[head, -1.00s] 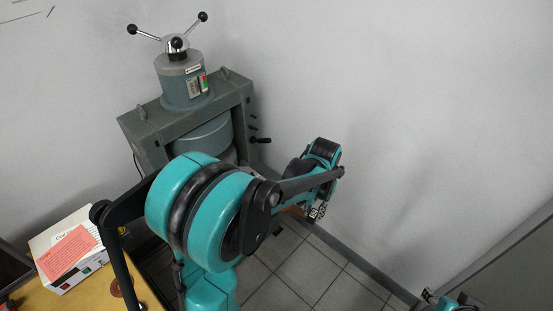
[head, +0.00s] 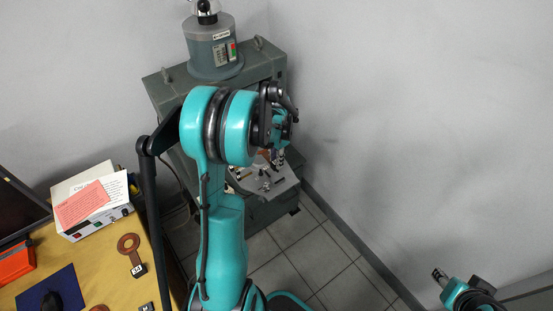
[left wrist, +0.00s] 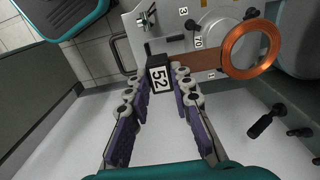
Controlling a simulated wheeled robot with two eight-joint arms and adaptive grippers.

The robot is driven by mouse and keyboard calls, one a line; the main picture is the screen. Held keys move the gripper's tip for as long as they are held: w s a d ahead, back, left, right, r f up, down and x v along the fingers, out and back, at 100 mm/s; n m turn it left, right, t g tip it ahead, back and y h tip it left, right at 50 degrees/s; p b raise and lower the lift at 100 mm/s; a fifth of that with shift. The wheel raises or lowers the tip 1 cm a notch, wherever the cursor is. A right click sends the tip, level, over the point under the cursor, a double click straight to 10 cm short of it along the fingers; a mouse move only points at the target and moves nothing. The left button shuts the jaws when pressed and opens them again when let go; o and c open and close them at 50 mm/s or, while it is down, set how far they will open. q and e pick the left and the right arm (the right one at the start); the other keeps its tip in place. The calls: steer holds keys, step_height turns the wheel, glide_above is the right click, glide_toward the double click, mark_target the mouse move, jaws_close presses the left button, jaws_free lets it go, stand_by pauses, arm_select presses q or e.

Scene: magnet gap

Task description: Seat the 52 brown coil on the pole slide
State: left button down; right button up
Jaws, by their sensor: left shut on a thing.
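The 52 coil is a brown copper ring (left wrist: 251,49) on a flat strip with a black block (left wrist: 159,74) marked 52. My left gripper (left wrist: 165,84) is shut on this block in the left wrist view. The ring shows over a light grey plate (left wrist: 172,44), apparently the pole slide, with labels and a clamp handle. I cannot tell whether the coil touches the plate. In the head view the plate (head: 284,185) sits low at the magnet's front, and my left arm hides most of the gripper. My right gripper (head: 438,275) is at the lower right, away from the magnet.
The grey-green magnet frame (head: 165,92) stands against the wall. A wooden table (head: 95,262) at left bears another brown coil (head: 129,243), a white box (head: 92,221) with papers, a blue mat and an orange item. Tiled floor (head: 290,262) is clear at right.

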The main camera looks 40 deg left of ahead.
arm_select(q)
steer(key=shift+f, duration=0.1)
steer(key=shift+f+b, duration=2.8)
steer(key=shift+f, duration=0.6)
steer(key=c, duration=1.3)
jaws_free()
steer(key=shift+o, duration=0.2)
step_height(320, 180, up, 12)
steer(key=shift+r, duration=0.1)
